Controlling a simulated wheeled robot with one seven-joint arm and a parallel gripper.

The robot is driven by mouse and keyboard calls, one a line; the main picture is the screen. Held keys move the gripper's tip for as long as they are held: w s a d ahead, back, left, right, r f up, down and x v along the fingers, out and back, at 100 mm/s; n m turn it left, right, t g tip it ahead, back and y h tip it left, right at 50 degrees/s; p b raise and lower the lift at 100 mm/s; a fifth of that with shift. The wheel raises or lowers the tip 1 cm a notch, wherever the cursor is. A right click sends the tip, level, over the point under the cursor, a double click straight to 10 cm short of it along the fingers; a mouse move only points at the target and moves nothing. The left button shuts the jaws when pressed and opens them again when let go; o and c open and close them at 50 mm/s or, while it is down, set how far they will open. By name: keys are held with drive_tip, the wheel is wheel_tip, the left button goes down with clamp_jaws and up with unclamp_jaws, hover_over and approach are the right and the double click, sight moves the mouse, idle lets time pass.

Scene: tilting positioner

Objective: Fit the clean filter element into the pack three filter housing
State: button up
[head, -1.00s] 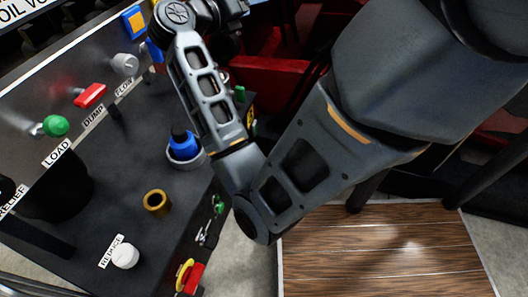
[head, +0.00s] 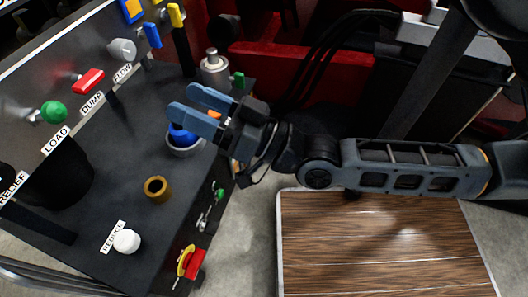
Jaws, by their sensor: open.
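A short brown-gold hollow cylinder (head: 157,189) stands upright on the dark bench top; it looks like a filter element, but no label shows whether it is clean. Behind it is a light grey round cup (head: 184,151) with a blue piece (head: 180,133) inside, partly hidden by my gripper. No "pack three" marking is readable, so I cannot tell whether this cup is the housing. My gripper (head: 184,103) is open and empty. Its two blue fingers point left, above and around the cup in the picture, apart from the gold cylinder.
The sloped panel carries a green LOAD knob (head: 54,112), a red DUMP handle (head: 89,81) and a grey FLOW knob (head: 122,50). A white knob (head: 126,241) is near the front. A silver cylinder (head: 214,70) stands behind my gripper. A wooden platform (head: 385,245) lies right.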

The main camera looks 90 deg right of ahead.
drive_tip(key=s+a+f+n+g+y, duration=0.6)
drive_tip(key=s+a+f, duration=0.2)
drive_tip(key=s+a, duration=0.2)
drive_tip(key=shift+a+f+n, duration=0.2)
drive_tip(key=shift+a+n, duration=0.2)
drive_tip(key=shift+a, duration=0.35)
